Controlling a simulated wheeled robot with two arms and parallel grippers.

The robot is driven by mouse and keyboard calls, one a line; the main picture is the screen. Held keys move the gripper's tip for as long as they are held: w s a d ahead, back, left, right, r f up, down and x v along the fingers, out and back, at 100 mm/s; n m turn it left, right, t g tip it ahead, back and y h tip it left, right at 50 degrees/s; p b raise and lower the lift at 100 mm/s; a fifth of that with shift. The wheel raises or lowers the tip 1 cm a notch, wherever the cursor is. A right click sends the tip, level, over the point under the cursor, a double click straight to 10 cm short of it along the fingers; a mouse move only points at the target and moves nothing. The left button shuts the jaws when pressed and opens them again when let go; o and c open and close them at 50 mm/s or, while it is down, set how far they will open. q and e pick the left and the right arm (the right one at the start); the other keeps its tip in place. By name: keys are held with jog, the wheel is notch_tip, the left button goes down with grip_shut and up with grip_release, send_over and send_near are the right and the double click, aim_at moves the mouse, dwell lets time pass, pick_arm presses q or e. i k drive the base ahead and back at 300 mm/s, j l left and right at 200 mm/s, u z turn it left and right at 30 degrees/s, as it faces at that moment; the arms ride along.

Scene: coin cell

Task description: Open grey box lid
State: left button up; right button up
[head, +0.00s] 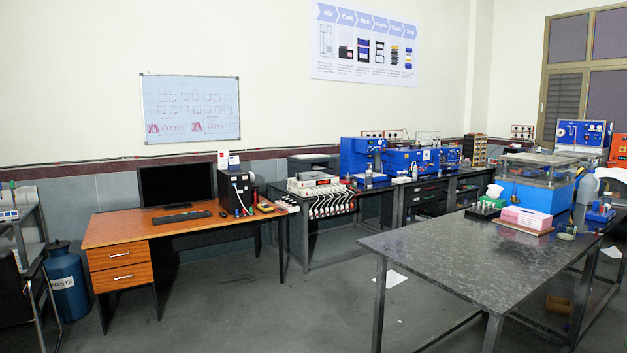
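No plainly grey box with a lid can be made out for certain. A blue box with a grey, partly clear top (535,193) stands at the back of the dark stone-topped table (430,252) on the right. A dark grey box-shaped unit (313,164) stands by the back wall in the middle. Whether either is the task's box, I cannot tell. Neither of my grippers is in the head view.
A pink box (526,218) and a tissue box lie on the stone-topped table, whose front half is clear. A wooden desk (170,230) with a monitor (176,186) stands left. A blue waste drum (65,280) stands far left. The floor between is mostly open, with paper sheets.

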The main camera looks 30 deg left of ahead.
aim_at(312, 175)
jog(key=i+j+u, duration=0.35)
jog(key=i+j, duration=0.3)
jog(key=i+j+u, duration=0.4)
jog(key=i, duration=0.5)
jog(key=i+l+u, duration=0.1)
jog(key=i+u, duration=0.25)
jog(key=i, duration=0.5)
jog(key=i+l+u, duration=0.2)
jog(key=i+u, duration=0.2)
jog(key=i, duration=0.5)
jog(key=i+j, duration=0.1)
jog(key=i, duration=1.15)
jog(key=i+l+z, duration=0.2)
jog(key=i+z, duration=0.65)
jog(key=i, duration=0.15)
jog(key=i+j+z, duration=0.2)
jog(key=i+z, duration=0.25)
